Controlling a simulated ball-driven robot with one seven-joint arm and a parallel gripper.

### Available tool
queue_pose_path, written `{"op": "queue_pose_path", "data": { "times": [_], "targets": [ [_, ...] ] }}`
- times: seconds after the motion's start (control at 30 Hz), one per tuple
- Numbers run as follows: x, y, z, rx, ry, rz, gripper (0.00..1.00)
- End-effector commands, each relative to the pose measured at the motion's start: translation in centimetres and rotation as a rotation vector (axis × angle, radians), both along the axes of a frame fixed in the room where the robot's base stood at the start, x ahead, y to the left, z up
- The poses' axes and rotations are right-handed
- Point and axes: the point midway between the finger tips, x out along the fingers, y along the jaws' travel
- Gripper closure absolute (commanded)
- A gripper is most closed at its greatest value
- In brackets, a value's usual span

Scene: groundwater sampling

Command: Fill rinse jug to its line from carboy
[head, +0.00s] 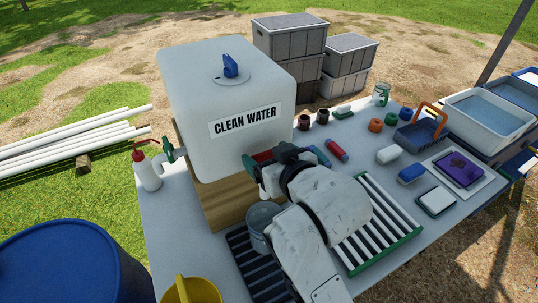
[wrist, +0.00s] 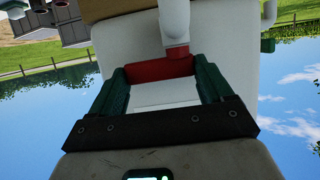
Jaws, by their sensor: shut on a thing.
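The white carboy (head: 205,120), labelled "CLEAN WATER", stands on a wooden stand (head: 228,210) and fills the upper wrist view (wrist: 120,38). My gripper (head: 262,160) is at its lower front. In the wrist view, my gripper (wrist: 160,76) is shut on a red tap handle (wrist: 158,68), which lies between its green fingers beside a white pipe (wrist: 174,22). The red handle partly shows in the head view (head: 261,156). A grey, translucent jug (head: 259,218) stands upright below on a black slatted tray (head: 248,268). My arm hides part of it; its line and water level cannot be made out.
A red-topped wash bottle (head: 149,176) and a green side valve (head: 172,150) are left of the carboy. A yellow vessel (head: 196,291) is at the front. A green-ended rack (head: 385,225), a red cylinder (head: 337,150) and a blue basket (head: 420,136) lie right on the table.

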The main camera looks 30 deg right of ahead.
Motion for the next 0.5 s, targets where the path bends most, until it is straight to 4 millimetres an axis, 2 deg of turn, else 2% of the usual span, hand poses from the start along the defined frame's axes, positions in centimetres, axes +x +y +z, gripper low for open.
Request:
{"op": "queue_pose_path", "data": {
  "times": [0.27,0.5],
  "targets": [
    [-0.08,0.15,-0.04,-0.002,0.002,-0.038,0.51],
    [-0.32,0.51,-0.02,-0.003,0.001,-0.176,0.51]
  ]
}}
